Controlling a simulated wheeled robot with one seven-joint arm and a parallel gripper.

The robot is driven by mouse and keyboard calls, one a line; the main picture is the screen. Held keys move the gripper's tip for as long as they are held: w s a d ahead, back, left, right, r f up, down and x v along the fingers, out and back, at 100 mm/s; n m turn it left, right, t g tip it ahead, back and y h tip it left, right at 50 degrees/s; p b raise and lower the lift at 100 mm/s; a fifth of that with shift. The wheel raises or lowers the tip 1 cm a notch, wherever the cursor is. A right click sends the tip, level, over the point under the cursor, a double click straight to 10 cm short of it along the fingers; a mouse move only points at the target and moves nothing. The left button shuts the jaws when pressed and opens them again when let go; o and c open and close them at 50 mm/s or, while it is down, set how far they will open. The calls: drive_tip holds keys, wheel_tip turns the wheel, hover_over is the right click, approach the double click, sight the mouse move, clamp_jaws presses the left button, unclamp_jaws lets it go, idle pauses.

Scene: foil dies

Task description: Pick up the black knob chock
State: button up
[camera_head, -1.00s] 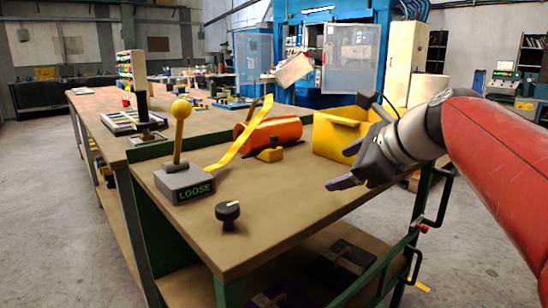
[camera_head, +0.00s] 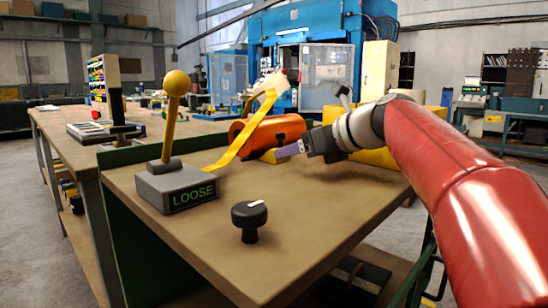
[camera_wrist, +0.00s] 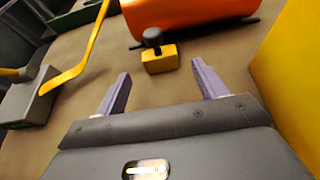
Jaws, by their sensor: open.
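The chock is a small yellow block with a black knob on top (camera_wrist: 160,60). It stands on the bench beside an orange roll, in the upper middle of the wrist view.
The orange roll (camera_head: 280,130) lies behind the chock. A yellow bin (camera_wrist: 295,75) stands close on the right. A grey LOOSE box (camera_head: 176,188) with a yellow ball lever is on the left. A black dial (camera_head: 249,216) stands on the bare front bench top (camera_head: 310,215).

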sight(269, 157)
drive_tip(key=x, duration=0.5)
drive_tip(key=shift+w+a+r+b, duration=0.1)
drive_tip(key=shift+w+r+b, duration=0.05)
drive_tip(key=shift+r+b, duration=0.15)
drive_tip(key=c, duration=1.1)
